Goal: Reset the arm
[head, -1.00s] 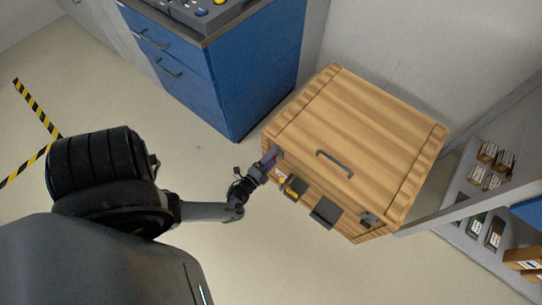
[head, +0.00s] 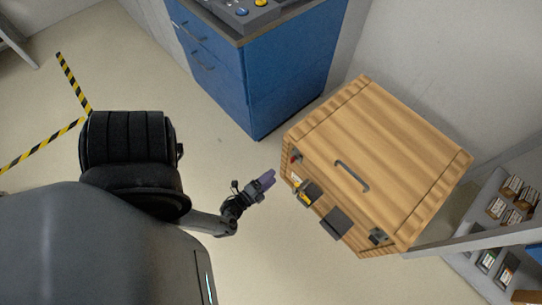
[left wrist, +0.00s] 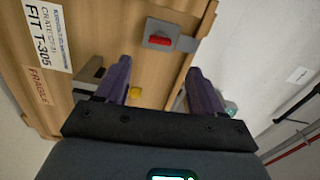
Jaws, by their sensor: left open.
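My left gripper (head: 267,181) is beside the front left corner of a wooden crate (head: 388,150), apart from it, over bare floor. In the left wrist view its two purple fingers (left wrist: 158,80) are spread with nothing between them. The crate's lid is down, with a dark handle (head: 351,176) on top. A red-marked latch (head: 296,160) sits at the crate's left corner; it also shows in the left wrist view (left wrist: 160,41). My right gripper is not in view.
A blue drawer cabinet (head: 290,85) with a control panel on top stands behind left of the crate. A shelf (head: 470,259) with small boxes is at the right. Floor left of the crate is clear, with yellow-black tape (head: 73,82).

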